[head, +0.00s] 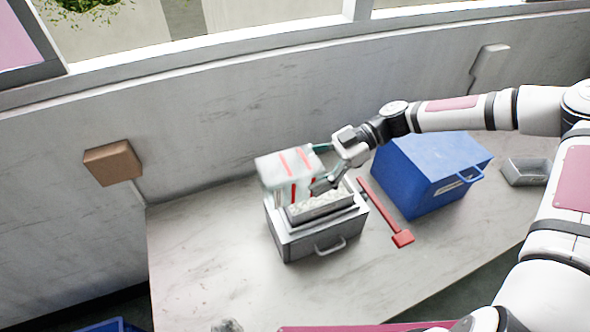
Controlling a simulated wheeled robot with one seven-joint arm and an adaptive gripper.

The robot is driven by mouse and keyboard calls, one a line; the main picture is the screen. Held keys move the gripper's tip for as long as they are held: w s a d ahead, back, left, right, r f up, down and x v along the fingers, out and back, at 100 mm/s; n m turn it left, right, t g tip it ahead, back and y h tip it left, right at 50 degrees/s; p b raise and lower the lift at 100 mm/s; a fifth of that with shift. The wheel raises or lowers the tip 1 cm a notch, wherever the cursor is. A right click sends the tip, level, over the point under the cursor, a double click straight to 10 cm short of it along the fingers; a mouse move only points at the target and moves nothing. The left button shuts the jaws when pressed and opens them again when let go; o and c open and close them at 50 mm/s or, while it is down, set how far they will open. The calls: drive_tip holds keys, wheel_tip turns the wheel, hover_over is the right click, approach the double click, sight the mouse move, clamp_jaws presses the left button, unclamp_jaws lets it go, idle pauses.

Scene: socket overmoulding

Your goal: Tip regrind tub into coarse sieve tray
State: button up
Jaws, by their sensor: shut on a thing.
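A pale, partly see-through tub (275,170) with red stripes is held over the left and back part of a grey metal box (290,246) with a front handle. I take it for the regrind tub. My gripper (322,167) is shut on the tub's right side. A shallow grey tray (345,206) sits on top of the metal box, and whitish grainy material (318,204) shows in it. I take this tray for the coarse sieve tray. The tub hides the tray's left back part. I cannot tell the tub's exact tilt or what is left inside it.
A red long-handled tool (382,210) lies right of the metal box. A blue box (420,180) with a handle stands beyond it, and a small grey metal tray (526,170) lies at the far right. The front left of the bench (195,255) is clear.

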drive_tip(key=shift+f+h, duration=0.1)
drive_tip(key=shift+h, duration=0.2)
drive_tip(key=shift+a, duration=0.15)
drive_tip(key=shift+s+a+t+h+p, duration=0.3)
drive_tip(key=shift+t+h+p, duration=0.1)
drive_tip(key=shift+h+p, duration=0.55)
drive_tip(key=shift+a+h, duration=0.1)
drive_tip(key=shift+h, duration=0.15)
drive_tip(key=shift+w+f+t+h, duration=0.1)
drive_tip(key=shift+f+t+h, duration=0.15)
drive_tip(key=shift+t+h, duration=0.05)
